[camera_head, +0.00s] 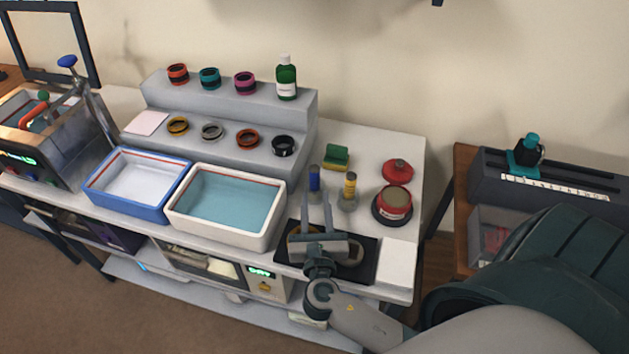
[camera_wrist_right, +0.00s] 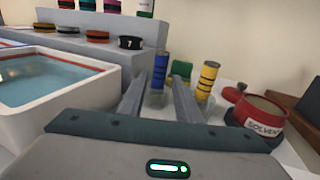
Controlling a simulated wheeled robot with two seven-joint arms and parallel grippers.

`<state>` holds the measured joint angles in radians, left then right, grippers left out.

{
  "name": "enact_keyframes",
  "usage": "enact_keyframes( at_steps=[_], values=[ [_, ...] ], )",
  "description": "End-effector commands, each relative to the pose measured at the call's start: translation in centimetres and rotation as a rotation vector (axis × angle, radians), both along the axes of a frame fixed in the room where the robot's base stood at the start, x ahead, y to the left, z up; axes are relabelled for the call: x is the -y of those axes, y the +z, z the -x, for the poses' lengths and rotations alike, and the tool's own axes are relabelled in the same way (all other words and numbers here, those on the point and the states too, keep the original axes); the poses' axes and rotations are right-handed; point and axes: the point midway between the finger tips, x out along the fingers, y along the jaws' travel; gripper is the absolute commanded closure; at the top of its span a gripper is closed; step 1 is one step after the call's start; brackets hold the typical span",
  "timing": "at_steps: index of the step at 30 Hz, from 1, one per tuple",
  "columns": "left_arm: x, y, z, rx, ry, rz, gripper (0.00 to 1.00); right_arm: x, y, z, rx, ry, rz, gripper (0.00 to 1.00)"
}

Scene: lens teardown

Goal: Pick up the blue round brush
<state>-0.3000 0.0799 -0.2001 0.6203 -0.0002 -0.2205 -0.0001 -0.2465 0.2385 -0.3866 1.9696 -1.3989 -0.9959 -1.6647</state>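The blue round brush (camera_head: 314,179) stands upright in a clear holder on the table, right of the white basin. It also shows in the right wrist view (camera_wrist_right: 160,68), just past my fingertips and roughly in line with the gap between them. My right gripper (camera_head: 317,196) is open and empty, its fingers pointing toward the brush. In the right wrist view its two fingers (camera_wrist_right: 157,86) are apart with nothing between them. The brush's lower part is partly covered by the fingers. My left gripper is not in view.
A yellow brush (camera_head: 350,184) stands close on the right. A red solvent pot (camera_head: 392,204) is further right, and a green sponge (camera_head: 337,155) lies behind. The white basin (camera_head: 267,240) with blue liquid is on the left. A dark mat (camera_head: 365,245) lies under my gripper.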

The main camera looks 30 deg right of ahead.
Motion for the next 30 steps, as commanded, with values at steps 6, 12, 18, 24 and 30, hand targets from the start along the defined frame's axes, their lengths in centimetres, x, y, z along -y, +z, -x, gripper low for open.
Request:
enact_keyframes(
  at_steps=[6,12,18,24,30],
  values=[
    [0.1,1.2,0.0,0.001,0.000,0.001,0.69,2.2,0.4,-3.5,0.002,-0.002,0.003,0.69],
    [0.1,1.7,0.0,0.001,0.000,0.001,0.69,3.4,0.1,-5.5,0.000,0.000,0.001,0.69],
    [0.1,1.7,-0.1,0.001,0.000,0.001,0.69,3.7,0.0,-6.0,0.000,-0.001,0.000,0.69],
    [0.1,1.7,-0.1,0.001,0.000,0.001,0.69,3.7,0.0,-6.0,0.000,-0.001,0.000,0.69],
    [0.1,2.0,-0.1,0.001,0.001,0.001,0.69,4.2,0.1,-6.8,0.000,-0.002,0.001,0.69]
  ],
)
